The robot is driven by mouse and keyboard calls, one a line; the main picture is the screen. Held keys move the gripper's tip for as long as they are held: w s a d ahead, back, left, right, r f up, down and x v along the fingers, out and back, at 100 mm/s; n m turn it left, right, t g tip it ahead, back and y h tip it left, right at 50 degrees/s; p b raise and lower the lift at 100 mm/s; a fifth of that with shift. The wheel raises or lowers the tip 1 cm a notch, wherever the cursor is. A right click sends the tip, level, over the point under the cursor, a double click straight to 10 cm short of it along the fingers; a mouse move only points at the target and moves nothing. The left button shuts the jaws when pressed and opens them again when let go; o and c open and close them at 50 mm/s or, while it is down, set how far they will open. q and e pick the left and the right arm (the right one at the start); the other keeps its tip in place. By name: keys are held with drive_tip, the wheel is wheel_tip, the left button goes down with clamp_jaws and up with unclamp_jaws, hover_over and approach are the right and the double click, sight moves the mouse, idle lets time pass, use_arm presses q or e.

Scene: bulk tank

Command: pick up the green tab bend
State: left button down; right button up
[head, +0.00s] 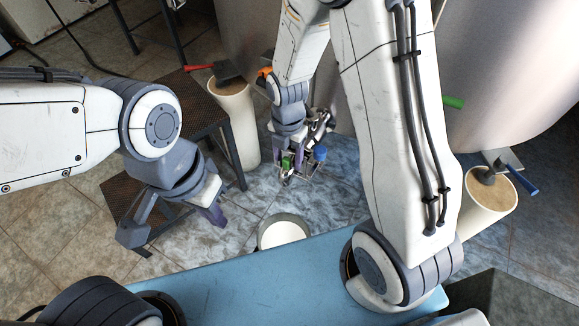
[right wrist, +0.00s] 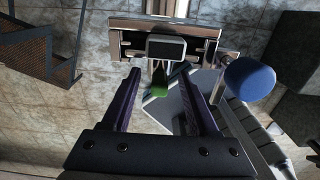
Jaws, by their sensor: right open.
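The green tab bend (right wrist: 160,93) shows in the right wrist view as a small green piece below a grey block on a metal fixture (right wrist: 203,33). My right gripper (right wrist: 160,76) is open, with its purple fingers on either side of the green piece in the picture; whether they touch it I cannot tell. In the head view the green piece (head: 287,162) shows at my right gripper (head: 288,168), partly hidden by it. My left gripper (head: 214,217) is off to the left, apart from the fixture; its finger gap is unclear.
A blue round knob (right wrist: 250,80) sits right of the fingers; it shows in the head view too (head: 320,153). A large metal tank (head: 510,70) stands behind. Pale cylinders hold tools with red (head: 199,68) and blue (head: 522,182) handles. A brown perforated stand (head: 190,105) is left.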

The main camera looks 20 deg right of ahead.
clamp_jaws()
drive_tip(key=shift+r, duration=0.1)
idle(1.2)
